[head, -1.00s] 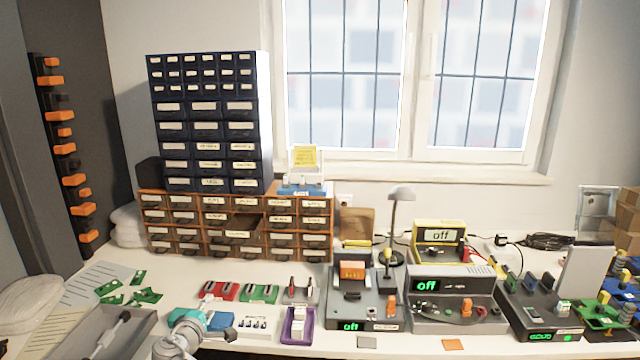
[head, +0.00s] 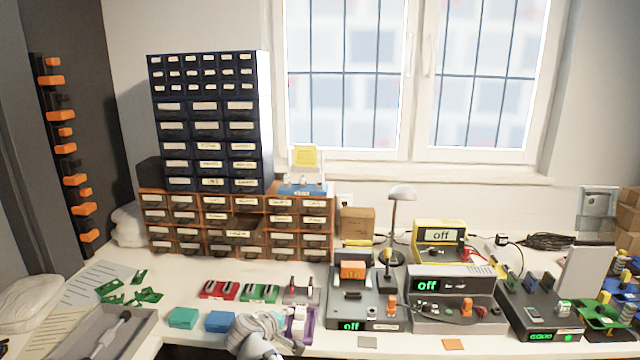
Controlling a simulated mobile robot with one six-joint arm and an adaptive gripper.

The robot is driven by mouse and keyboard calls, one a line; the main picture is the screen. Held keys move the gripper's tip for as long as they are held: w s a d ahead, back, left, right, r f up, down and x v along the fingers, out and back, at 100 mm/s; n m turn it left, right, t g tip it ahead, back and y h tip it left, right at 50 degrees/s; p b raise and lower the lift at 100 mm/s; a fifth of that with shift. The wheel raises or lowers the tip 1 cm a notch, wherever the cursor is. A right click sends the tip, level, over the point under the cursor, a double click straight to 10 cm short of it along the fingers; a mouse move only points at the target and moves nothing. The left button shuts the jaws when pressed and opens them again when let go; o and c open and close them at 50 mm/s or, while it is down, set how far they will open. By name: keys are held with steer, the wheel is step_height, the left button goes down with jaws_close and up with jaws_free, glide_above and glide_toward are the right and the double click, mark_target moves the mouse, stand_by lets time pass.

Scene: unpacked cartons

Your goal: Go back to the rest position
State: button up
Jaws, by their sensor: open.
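My pale grey arm reaches in from the bottom edge of the head view, left of centre. My gripper (head: 291,344) is at its right end, low at the front of the workbench (head: 210,345). It is open and I see nothing held in it. It is in front of the purple tray (head: 309,326) and overlaps that tray's lower left part. Whether it touches the tray cannot be told. The fingers are small and partly hidden by the wrist.
Teal (head: 183,318) and blue (head: 220,321) boxes stand left of my arm. A grey tray with a tool (head: 110,335) is farther left. Grey bench devices (head: 367,310) stand to the right. An orange drawer cabinet (head: 165,224) is behind, with one drawer pulled out.

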steer(key=s+d+f+m+g, duration=0.1)
steer(key=d, duration=0.4)
steer(key=s+d+f+m+g, duration=0.1)
steer(key=d+f+m+g, duration=0.1)
steer(key=d, duration=0.3)
steer(key=s+d+f+m+g, duration=0.2)
steer(key=d, duration=0.3)
steer(key=shift+d+f, duration=0.1)
steer(key=shift+f, duration=0.15)
steer(key=s+d+f+m+g+y, duration=0.3)
steer(key=s+d+m+g+y, duration=0.25)
steer(key=s+d, duration=0.5)
step_height(320, 180, up, 15)
steer(key=p, duration=1.5)
steer(key=shift+w+d+h, duration=0.2)
steer(key=shift+w+h, duration=0.1)
steer(key=shift+h, duration=0.05)
steer(key=shift+f, duration=0.15)
